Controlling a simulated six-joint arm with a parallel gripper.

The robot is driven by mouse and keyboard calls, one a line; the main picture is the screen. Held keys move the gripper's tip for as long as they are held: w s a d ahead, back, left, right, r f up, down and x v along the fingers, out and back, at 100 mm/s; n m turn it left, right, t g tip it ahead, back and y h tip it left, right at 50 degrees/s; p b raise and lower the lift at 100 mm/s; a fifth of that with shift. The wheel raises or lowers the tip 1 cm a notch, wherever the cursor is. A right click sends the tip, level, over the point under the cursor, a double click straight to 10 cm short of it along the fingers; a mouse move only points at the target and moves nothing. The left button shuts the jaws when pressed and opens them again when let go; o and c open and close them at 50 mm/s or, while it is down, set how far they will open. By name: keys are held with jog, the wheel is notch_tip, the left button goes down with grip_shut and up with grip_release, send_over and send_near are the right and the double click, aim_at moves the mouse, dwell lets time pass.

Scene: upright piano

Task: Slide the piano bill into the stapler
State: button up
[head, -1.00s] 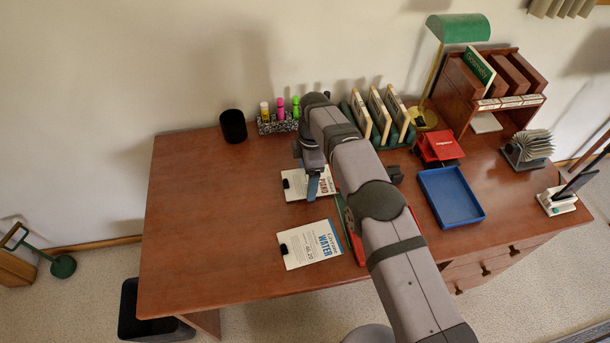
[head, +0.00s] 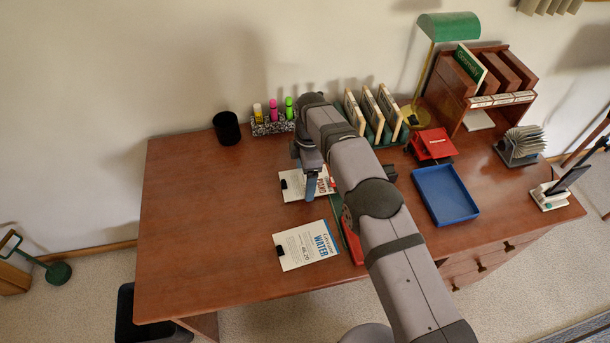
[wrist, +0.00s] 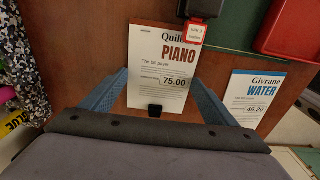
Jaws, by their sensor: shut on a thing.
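The piano bill (wrist: 160,62) is a white sheet headed PIANO, with a black clip (wrist: 155,111) at its near edge. In the head view, the bill (head: 293,187) lies at the desk's middle, partly behind my arm. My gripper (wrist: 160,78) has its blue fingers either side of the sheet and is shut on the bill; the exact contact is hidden. A black block with a red-edged label (wrist: 196,32), seemingly the stapler's front, stands at the bill's far right corner. I cannot tell whether the sheet's edge is under it. My arm hides this spot in the head view.
The water bill (wrist: 255,98) lies to the right. A red object (wrist: 290,28) stands on a green surface beyond it. A blue tray (head: 445,195), black cup (head: 227,128) and highlighter holder (head: 272,124) stand around. The desk's left part is clear.

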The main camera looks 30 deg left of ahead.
jog(key=shift+w+d, duration=0.9)
dwell(0.8)
jog(key=shift+w+d, duration=0.25)
jog(key=shift+w+d, duration=0.25)
dwell(0.9)
jog(key=o, duration=1.1)
jog(key=shift+r, duration=0.1)
jog(key=shift+r+p, duration=2.2)
jog(key=shift+r, duration=1.2)
